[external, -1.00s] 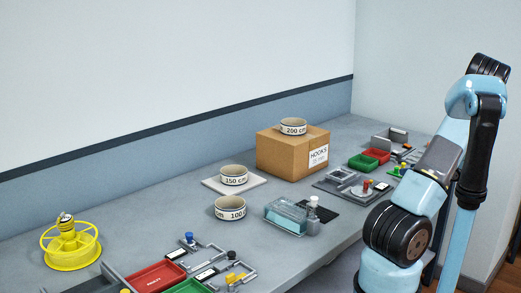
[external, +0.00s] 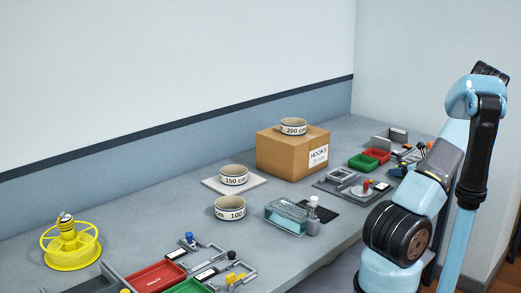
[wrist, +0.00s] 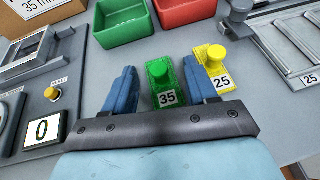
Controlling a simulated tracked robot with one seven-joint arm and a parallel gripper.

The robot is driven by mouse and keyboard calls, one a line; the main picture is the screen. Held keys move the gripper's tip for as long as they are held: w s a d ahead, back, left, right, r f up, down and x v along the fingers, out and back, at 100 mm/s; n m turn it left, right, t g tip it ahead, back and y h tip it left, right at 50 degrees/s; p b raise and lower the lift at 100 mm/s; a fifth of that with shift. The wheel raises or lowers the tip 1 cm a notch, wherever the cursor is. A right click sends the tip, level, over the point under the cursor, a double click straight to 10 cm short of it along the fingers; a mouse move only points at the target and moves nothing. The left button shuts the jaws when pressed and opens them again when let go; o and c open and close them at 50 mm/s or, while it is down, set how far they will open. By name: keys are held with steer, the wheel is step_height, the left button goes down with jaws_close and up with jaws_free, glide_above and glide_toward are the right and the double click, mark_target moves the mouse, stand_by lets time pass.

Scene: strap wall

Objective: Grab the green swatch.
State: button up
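The fingers are open, one on each side, with a gap to the swatch on the left and a narrower one on the right. I cannot tell how far down they reach around it. A yellow swatch (wrist: 214,68) labelled 25 stands just right of the right finger. In the external view my arm covers much of this area.
A green bin (wrist: 122,22) and a red bin (wrist: 185,10) stand beyond the swatch. A grey device with a yellow button (wrist: 52,94) and a display reading 0 (wrist: 42,131) is at the left. A slotted grey rack (wrist: 290,45) is at the right.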

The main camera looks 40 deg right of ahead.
steer(key=c, duration=0.9)
steer(key=shift+r, duration=0.1)
